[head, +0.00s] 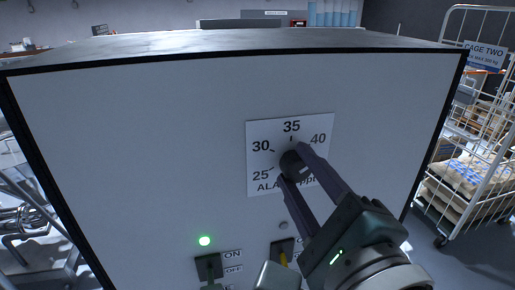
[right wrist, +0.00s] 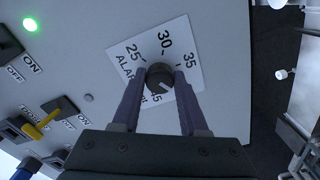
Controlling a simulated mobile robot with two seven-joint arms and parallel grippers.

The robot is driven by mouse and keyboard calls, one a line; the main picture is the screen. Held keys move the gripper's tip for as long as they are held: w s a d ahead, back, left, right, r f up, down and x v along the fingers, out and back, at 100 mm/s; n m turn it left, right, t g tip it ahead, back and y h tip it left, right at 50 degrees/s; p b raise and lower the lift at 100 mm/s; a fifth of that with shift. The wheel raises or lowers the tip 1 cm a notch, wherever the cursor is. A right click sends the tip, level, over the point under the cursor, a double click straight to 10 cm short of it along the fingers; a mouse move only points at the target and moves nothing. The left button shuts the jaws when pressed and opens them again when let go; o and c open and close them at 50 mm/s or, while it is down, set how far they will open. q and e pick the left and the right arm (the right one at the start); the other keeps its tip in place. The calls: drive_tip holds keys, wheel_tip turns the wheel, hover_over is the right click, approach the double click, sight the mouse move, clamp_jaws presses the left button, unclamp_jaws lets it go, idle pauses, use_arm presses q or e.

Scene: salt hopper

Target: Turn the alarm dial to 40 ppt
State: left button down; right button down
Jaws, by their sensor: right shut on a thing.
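The alarm dial (head: 291,162) is a dark round knob on a white scale plate (head: 255,180) fixed to the pale cabinet front. The plate shows 25, 30, 35 and 40 in the head view. My right gripper (head: 293,165) comes from the lower right, its two dark fingers on opposite sides of the dial, shut on it. In the right wrist view the dial (right wrist: 159,76) sits between the fingertips, and a finger covers part of the scale. A small pale mark shows on the dial; its exact reading is unclear.
Below the plate are a lit green lamp (head: 204,241), a dark ON/OFF switch (head: 208,266) and a switch with a yellow lever (right wrist: 38,128). A wire cage trolley (head: 480,130) with sacks stands right of the cabinet. The cabinet front left of the plate is clear.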

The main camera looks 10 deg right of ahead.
drive_tip(key=shift+m, duration=0.3)
drive_tip(key=shift+c, duration=2.2)
unclamp_jaws()
drive_tip(key=shift+s, duration=0.1)
drive_tip(key=s+b, duration=0.3)
drive_tip(key=s, duration=0.6)
drive_tip(key=shift+s+d+b, duration=0.15)
drive_tip(key=shift+s+b, duration=0.2)
drive_tip(key=shift+s, duration=0.05)
